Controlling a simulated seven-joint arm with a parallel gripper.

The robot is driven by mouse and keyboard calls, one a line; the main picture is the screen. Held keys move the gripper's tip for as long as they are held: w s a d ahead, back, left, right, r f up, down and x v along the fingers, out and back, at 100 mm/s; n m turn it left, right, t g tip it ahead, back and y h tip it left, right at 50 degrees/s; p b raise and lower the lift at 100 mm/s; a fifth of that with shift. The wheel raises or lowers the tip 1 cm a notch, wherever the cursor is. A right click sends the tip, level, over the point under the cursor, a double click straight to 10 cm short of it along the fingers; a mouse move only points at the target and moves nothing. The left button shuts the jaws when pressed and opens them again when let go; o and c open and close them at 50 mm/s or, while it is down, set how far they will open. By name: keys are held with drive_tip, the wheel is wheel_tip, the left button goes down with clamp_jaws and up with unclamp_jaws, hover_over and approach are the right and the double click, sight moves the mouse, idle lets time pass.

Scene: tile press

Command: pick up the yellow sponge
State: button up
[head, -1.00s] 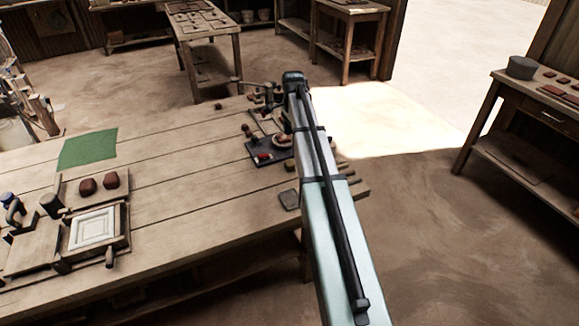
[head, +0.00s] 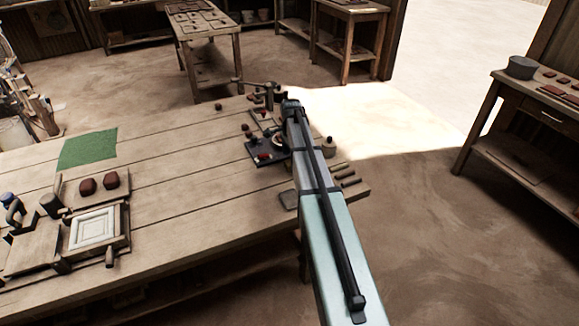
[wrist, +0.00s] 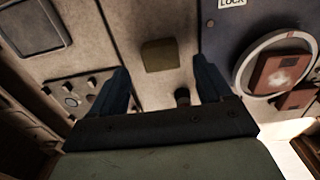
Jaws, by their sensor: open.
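The yellow sponge (wrist: 160,55) shows in the wrist view as a small dull-yellow block lying on the wooden table top. It is just beyond my gripper (wrist: 163,78), roughly centred between the two dark fingers. The fingers are spread apart with nothing between them but table and a small dark knob (wrist: 182,97) near the palm. I cannot tell how high they are above the sponge. In the head view I cannot make out the sponge; my arm covers that part of the table.
A dark plate marked LOCK (wrist: 225,30) with a round dial and reddish tile lies right of the sponge. In the head view, a green mat (head: 88,149) and tile press (head: 95,230) stand left; mid-table is clear.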

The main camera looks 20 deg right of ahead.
sight(290, 162)
drive_tip(key=shift+w+a+f, duration=0.1)
drive_tip(key=shift+f, duration=1.45)
drive_tip(key=shift+c, duration=0.2)
drive_tip(key=c, duration=1.1)
wheel_tip(290, 162, up, 10)
drive_tip(key=shift+r, duration=0.1)
